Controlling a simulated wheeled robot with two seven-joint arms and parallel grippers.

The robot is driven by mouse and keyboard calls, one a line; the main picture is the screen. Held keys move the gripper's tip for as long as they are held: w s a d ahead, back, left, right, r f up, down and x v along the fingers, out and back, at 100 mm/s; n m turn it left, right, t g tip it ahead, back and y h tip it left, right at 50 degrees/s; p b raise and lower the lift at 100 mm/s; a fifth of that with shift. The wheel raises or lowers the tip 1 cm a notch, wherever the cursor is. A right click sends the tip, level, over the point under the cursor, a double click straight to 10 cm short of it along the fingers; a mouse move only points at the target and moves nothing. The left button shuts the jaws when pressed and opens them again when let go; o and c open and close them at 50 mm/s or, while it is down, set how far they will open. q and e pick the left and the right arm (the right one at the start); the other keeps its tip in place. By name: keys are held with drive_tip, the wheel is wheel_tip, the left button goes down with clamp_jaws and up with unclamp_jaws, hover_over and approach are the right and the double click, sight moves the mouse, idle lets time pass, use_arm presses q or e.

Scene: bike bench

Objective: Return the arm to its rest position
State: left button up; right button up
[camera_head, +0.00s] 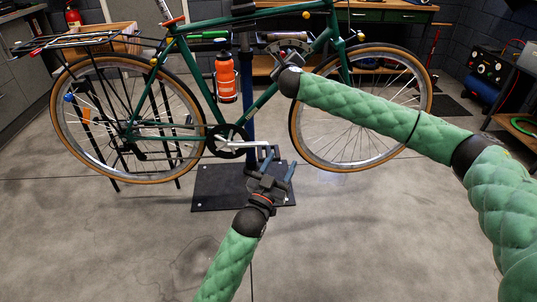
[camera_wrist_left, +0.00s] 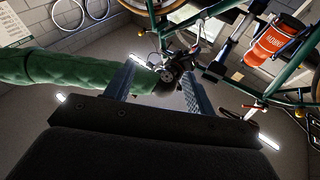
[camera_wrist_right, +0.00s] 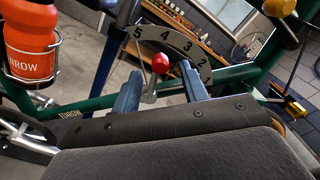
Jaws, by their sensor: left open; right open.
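My left gripper (camera_head: 278,162) is open and empty, low in front of the bike near its crank in the head view. In the left wrist view its two blue fingers (camera_wrist_left: 158,88) stand apart, with my right arm beyond them. My right gripper (camera_head: 280,58) is up at the green bike frame, its fingers partly hidden behind the wrist. In the right wrist view its open fingers (camera_wrist_right: 160,88) stand on either side of a red-knobbed lever (camera_wrist_right: 159,63) in front of a numbered dial (camera_wrist_right: 172,40). I cannot tell whether they touch it.
The green bike (camera_head: 185,70) is held on a stand with a dark floor plate (camera_head: 215,190). An orange bottle (camera_head: 226,77) sits on its frame. The front floor is clear.

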use_arm(q)
drive_tip(key=w+d+r+m+g+h, duration=0.2)
drive_tip(key=d+r+m+g+h, duration=0.15)
drive_tip(key=d, duration=0.65)
drive_tip(key=w+d+r+m+g+h, duration=0.1)
drive_tip(key=d+r+m+g+h, duration=0.1)
drive_tip(key=d+r+m, duration=0.5)
drive_tip(key=w+d+f+m+g+y, duration=0.1)
drive_tip(key=w+d+f+m+y, duration=0.45)
drive_tip(key=d+f+m, duration=0.45)
drive_tip(key=w+a+f+m+t+y, duration=0.1)
drive_tip(key=w+a+f+m+y, duration=0.3)
drive_tip(key=f, duration=0.6)
drive_tip(key=w+a+f+m+t+y, duration=0.2)
drive_tip(key=w+a+f+m+y, duration=0.15)
drive_tip(key=f, duration=0.55)
drive_tip(key=w+a+m+t+y, duration=0.1)
drive_tip(key=a+m+y, duration=1.1)
drive_tip(key=a, duration=0.3)
drive_tip(key=shift+w+a+f+m, duration=0.15)
drive_tip(key=shift+a+f+m, duration=0.25)
drive_tip(key=shift+m, duration=0.4)
drive_tip(key=shift+x, duration=5.35)
